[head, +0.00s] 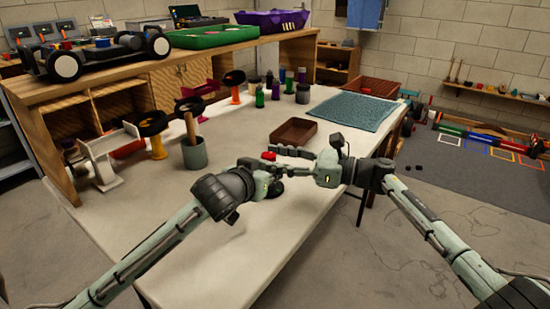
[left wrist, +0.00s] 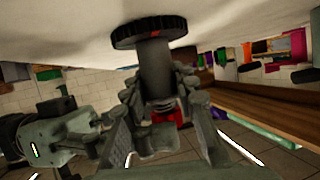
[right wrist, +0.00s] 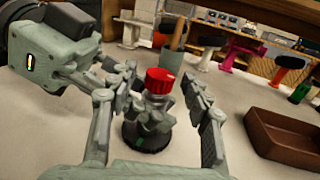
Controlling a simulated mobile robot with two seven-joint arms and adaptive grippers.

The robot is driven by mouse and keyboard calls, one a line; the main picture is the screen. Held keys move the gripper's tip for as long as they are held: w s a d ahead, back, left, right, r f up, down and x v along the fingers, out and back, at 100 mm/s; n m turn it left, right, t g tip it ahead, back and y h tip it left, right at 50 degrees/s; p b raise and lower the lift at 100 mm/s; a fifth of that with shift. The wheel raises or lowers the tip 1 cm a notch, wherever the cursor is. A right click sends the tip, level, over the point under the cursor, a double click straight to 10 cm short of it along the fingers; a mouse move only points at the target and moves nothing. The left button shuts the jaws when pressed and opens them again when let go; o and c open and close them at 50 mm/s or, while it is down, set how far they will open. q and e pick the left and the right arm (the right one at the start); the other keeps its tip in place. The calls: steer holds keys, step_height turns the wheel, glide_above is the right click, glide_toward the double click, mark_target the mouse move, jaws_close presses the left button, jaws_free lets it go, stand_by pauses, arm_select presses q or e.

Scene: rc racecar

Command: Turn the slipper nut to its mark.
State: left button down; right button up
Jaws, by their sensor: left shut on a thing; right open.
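The red slipper nut (right wrist: 160,80) sits on top of a grey upright body above a black toothed disc (right wrist: 147,138), which bears a green mark. A small pale mark shows on the nut. The nut also shows in the head view (head: 268,156) and partly in the left wrist view (left wrist: 172,118). My left gripper (left wrist: 160,100) is shut on the grey body (left wrist: 154,62) below the nut.
A brown tray (head: 293,132) lies just behind the grippers, and a teal mat (head: 352,112) lies to the right. A grey cup (head: 194,153) with a wooden handle, wheels on stands and several bottles stand farther back. The table's front (head: 200,245) is clear.

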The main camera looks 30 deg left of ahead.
steer(key=shift+c, duration=0.4)
jaws_close()
steer(key=shift+f+t, duration=0.1)
steer(key=shift+t, duration=0.2)
steer(key=m+t, duration=0.2)
steer(key=t, duration=0.1)
steer(key=shift+s+m+t, duration=0.25)
steer(key=shift+m+t, duration=1.05)
steer(key=shift+t, duration=0.5)
